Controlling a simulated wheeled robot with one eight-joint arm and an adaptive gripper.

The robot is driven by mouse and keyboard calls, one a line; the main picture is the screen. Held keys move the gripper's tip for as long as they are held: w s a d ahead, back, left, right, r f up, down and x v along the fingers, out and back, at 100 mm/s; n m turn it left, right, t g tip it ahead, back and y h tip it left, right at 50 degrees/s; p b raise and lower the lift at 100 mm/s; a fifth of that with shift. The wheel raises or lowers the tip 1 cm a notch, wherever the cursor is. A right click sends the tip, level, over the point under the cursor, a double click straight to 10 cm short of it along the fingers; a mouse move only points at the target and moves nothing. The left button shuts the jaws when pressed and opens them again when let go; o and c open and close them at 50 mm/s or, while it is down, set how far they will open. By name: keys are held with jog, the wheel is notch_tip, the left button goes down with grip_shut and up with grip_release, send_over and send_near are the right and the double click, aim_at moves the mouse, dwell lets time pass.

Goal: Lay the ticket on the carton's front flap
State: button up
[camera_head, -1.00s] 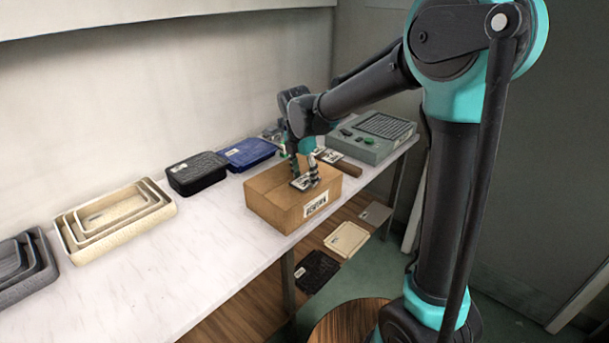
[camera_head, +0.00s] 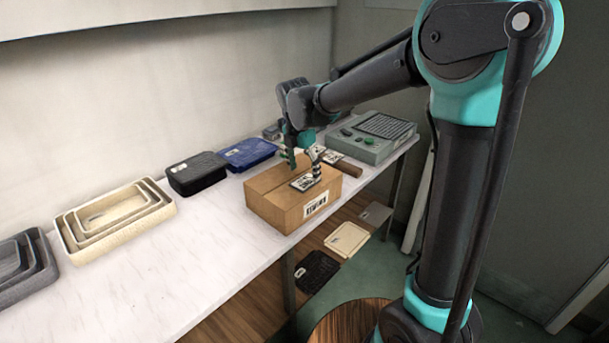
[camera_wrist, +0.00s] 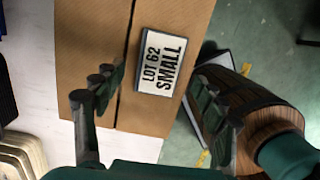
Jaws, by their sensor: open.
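The ticket (camera_head: 305,182) is a small white card lying flat on top of the brown cardboard carton (camera_head: 275,207). In the wrist view the ticket (camera_wrist: 161,62) reads "LOT 62 SMALL". It lies on the carton's front flap (camera_wrist: 155,115), on the floor side of the centre seam, close to that seam. My gripper (camera_head: 305,168) is open just above the ticket. In the wrist view its fingers (camera_wrist: 158,88) stand apart on either side of the ticket, with nothing between them held.
A grey-green device (camera_head: 370,137) stands right of the carton. Blue (camera_head: 247,153) and black (camera_head: 197,173) lidded boxes and cream nested trays (camera_head: 115,218) stand to the left. The bench (camera_head: 190,262) is clear left of the carton. Its front edge drops to the floor.

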aim_at(301, 184)
notch_tip(301, 184, up, 10)
jog(key=s, duration=0.1)
jog(key=s+d+f+m+t, duration=0.1)
jog(key=s+d+f+m, duration=0.8)
jog(key=d+m, duration=0.3)
jog(key=s+d+f+m+t+y, duration=0.1)
jog(key=s+d+f+m, duration=0.8)
jog(key=m, duration=0.7)
jog(key=d+f, duration=0.3)
jog(key=shift+d+f+t, duration=0.25)
jog(key=shift+d+t, duration=0.1)
jog(key=shift+t, duration=0.05)
